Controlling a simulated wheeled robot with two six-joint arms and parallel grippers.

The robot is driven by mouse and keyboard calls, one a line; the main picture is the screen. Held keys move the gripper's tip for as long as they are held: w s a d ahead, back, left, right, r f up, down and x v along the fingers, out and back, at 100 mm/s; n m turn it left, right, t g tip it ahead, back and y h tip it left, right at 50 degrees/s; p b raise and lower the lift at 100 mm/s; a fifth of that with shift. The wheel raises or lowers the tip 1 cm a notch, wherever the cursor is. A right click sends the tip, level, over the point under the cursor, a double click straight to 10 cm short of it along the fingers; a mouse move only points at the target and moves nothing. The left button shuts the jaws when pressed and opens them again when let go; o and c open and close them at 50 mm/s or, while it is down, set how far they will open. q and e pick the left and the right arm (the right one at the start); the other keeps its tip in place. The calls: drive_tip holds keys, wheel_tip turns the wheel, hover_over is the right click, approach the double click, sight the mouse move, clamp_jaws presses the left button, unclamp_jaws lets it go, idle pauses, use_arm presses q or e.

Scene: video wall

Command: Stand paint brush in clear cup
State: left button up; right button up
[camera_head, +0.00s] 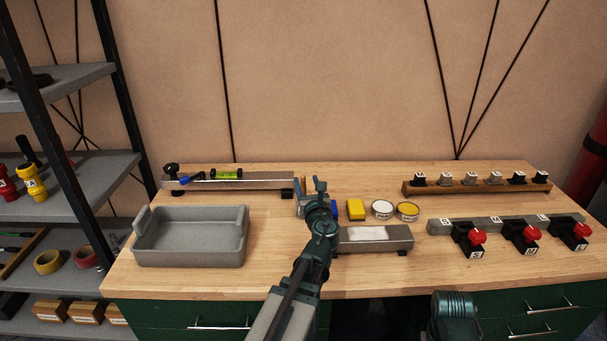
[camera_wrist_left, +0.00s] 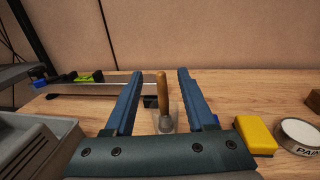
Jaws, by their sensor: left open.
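The paint brush (camera_wrist_left: 162,92) stands nearly upright with its wooden handle up, and its grey lower end (camera_wrist_left: 166,124) is down inside the clear cup (camera_wrist_left: 177,117). The cup is faint, and my gripper's body hides its base in the left wrist view. My left gripper (camera_wrist_left: 160,74) is open, with one finger on each side of the handle and a gap to both. In the head view my left gripper (camera_head: 311,191) is over the middle of the bench, and a little of the brush handle (camera_head: 302,184) shows behind it.
A grey tray (camera_head: 190,262) lies at left. A level (camera_head: 226,174) rests on a rail behind. Red-topped switches (camera_head: 476,237) stand farther right.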

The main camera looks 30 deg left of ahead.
use_arm(q)
drive_tip(key=shift+v, duration=2.4)
